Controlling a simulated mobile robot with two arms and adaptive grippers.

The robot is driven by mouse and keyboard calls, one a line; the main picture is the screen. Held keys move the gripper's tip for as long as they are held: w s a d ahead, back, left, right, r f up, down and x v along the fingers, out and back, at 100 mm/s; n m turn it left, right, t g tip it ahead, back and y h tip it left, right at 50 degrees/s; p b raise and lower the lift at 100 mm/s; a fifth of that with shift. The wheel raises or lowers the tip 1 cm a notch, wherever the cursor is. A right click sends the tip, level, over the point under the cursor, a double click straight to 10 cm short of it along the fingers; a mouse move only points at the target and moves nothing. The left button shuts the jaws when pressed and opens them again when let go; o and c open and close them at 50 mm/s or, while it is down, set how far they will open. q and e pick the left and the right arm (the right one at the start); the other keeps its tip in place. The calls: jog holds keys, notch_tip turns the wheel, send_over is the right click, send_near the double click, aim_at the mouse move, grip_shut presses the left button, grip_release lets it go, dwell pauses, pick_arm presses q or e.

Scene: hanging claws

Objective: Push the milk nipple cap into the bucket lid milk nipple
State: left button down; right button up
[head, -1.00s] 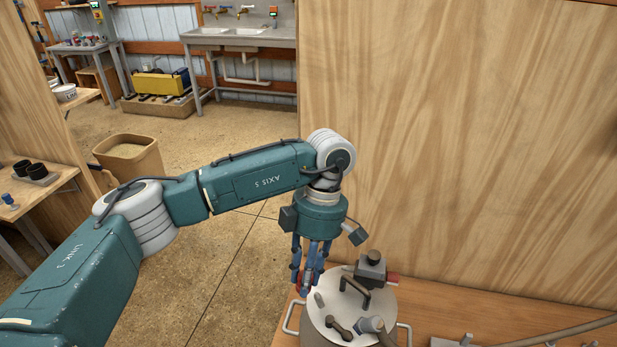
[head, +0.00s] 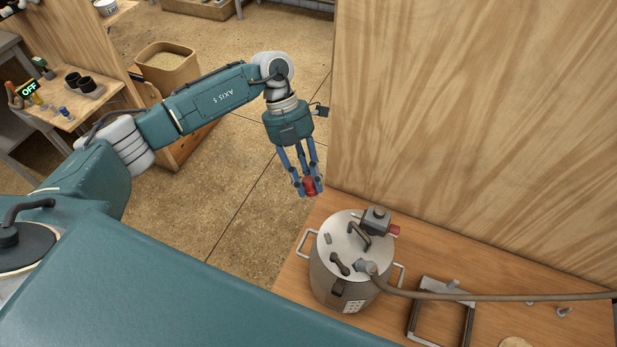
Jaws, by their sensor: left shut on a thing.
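The metal bucket (head: 338,287) stands on the wooden bench with its grey lid (head: 345,222) on. On the lid are a small grey stub (head: 328,239), a dark bent fitting (head: 340,264) and a grey nozzle (head: 366,266) joined to a hose; I cannot tell for sure which is the milk nipple. My left gripper (head: 307,188) points down, shut on a small red piece, apparently the milk nipple cap (head: 309,185). It shows behind and left of the lid, apart from it. Its fingers partly hide the cap. My right gripper is not in view.
A dark block (head: 376,219) with a red end and a lid handle (head: 360,236) rise from the lid. The hose (head: 480,296) runs right across the bench. A metal frame (head: 440,312) lies to the right. A wooden wall (head: 480,110) stands behind.

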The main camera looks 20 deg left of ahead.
pick_arm(q)
jog(key=shift+f, duration=0.15)
jog(key=shift+b+x, duration=3)
jog(key=shift+x, duration=2.75)
jog(key=shift+s+d+f, duration=0.1)
jog(key=shift+d+f, duration=0.05)
jog(key=shift+f, duration=0.1)
jog(key=shift+b+x, duration=1.05)
jog(key=shift+x, duration=0.55)
jog(key=c, duration=1.4)
grip_release()
jog(key=shift+o, duration=0.2)
